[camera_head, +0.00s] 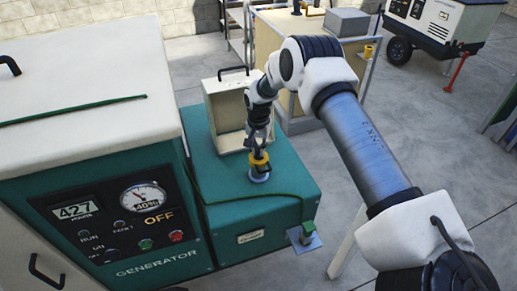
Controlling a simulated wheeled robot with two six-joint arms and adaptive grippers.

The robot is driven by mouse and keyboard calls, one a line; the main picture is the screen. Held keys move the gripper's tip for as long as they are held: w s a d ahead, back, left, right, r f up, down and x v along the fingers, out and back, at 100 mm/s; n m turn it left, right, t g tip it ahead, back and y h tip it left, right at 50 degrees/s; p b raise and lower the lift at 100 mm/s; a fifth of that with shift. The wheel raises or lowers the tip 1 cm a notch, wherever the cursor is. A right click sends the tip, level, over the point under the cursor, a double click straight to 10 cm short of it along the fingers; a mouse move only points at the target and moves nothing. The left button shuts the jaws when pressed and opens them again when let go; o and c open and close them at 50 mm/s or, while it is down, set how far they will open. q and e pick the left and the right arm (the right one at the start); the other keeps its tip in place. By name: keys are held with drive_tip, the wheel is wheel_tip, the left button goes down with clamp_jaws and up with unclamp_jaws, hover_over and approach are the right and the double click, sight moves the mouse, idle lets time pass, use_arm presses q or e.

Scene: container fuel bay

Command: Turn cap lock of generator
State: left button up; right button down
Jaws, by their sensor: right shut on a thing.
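The generator (90,180) stands at the left, with a cream top and a teal front panel. The panel shows "427", a round gauge and "OFF". Its lower teal tank section (225,200) reaches to the right. A yellow cap lock (260,164) sits on that teal top, above a pale round base. My right gripper (259,152) points down over it from my right arm and is shut on it. The fingertips are small and partly hidden at the cap. My left gripper is not in view.
A cream open box or flap (227,112) stands upright just behind the cap. A green cable (255,196) runs over the teal top to a connector (306,233) at its right edge. A workbench (300,35) and a wheeled unit (440,28) stand behind.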

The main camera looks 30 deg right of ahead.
drive_tip(key=m, duration=0.5)
drive_tip(key=m+p, duration=0.1)
drive_tip(key=m, duration=0.4)
drive_tip(key=shift+f+m, duration=0.15)
drive_tip(key=shift+m, duration=0.15)
idle(0.4)
drive_tip(key=c, duration=1.2)
unclamp_jaws()
drive_tip(key=shift+f, duration=0.1)
drive_tip(key=shift+d, duration=0.2)
drive_tip(key=shift+w+a+r, duration=0.1)
drive_tip(key=shift+r, duration=0.25)
wheel_tip(320, 180, up, 11)
drive_tip(key=shift+r, duration=0.15)
